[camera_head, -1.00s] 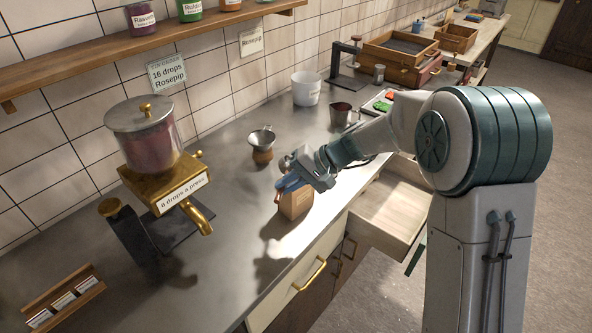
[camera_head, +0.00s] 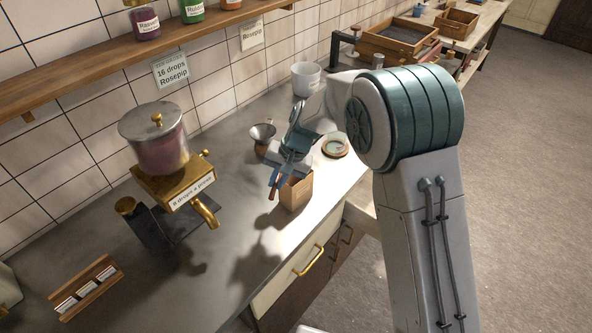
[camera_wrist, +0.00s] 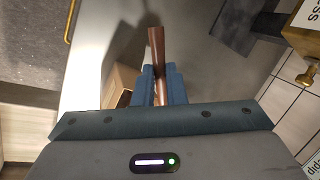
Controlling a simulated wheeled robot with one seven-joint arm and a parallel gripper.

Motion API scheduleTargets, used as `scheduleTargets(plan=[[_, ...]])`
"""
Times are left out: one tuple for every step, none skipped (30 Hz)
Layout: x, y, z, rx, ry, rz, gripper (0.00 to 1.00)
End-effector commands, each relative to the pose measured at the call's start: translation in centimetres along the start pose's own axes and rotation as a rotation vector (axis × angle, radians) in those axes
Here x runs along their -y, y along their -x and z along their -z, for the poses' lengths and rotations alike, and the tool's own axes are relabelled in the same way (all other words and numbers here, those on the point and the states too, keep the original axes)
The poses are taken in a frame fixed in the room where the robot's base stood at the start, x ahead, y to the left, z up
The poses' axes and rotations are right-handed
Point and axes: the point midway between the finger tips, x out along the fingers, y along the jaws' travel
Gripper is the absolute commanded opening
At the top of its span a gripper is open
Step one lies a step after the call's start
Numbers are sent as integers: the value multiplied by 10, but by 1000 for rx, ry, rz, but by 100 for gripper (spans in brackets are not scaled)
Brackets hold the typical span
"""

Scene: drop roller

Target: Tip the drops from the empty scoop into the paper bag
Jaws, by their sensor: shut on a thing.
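The brown paper bag (camera_head: 297,193) stands upright on the counter, and its edge shows in the wrist view (camera_wrist: 120,86). My gripper (camera_head: 275,183) is beside the bag, at its left upper side in the head view. Its blue fingers (camera_wrist: 160,85) are shut on a reddish-brown, copper-like piece, which I take to be the scoop (camera_wrist: 156,45). Only this narrow piece shows, with a small tip in the head view. I cannot tell whether drops are in the scoop or the bag. The bag's mouth is mostly hidden by my gripper.
A brass drop dispenser (camera_head: 163,170) stands left on the counter. A metal funnel on a brown base (camera_head: 262,136) is close behind my gripper. A white tub (camera_head: 305,80) and a round dish-like thing (camera_head: 335,146) are further back.

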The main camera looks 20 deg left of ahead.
Motion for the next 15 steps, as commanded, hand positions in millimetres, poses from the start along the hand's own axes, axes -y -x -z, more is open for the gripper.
scheduleTargets(plan=[[5, -3, 0, -1, 5, -26, 0], [6, -4, 0, -1, 3, -42, 0], [9, -5, 0, -3, 2, -63, 0], [10, -6, 0, -2, 1, -80, 0], [12, -8, 0, -2, 0, -97, 0], [14, -9, 0, -4, -2, -119, 0], [16, -10, 0, -4, -1, -136, 0], [18, -11, 0, -5, -3, -154, 0], [21, -13, 0, -6, -5, -177, 0], [22, -14, 0, -6, -6, -197, 0], [25, -15, 0, -7, -6, -214, 0], [26, -20, 0, -6, -8, -241, 0], [27, -23, 0, -6, -9, -262, 0], [29, -26, 0, -7, -11, -282, 0], [31, -30, 1, -10, -11, -309, 0]])
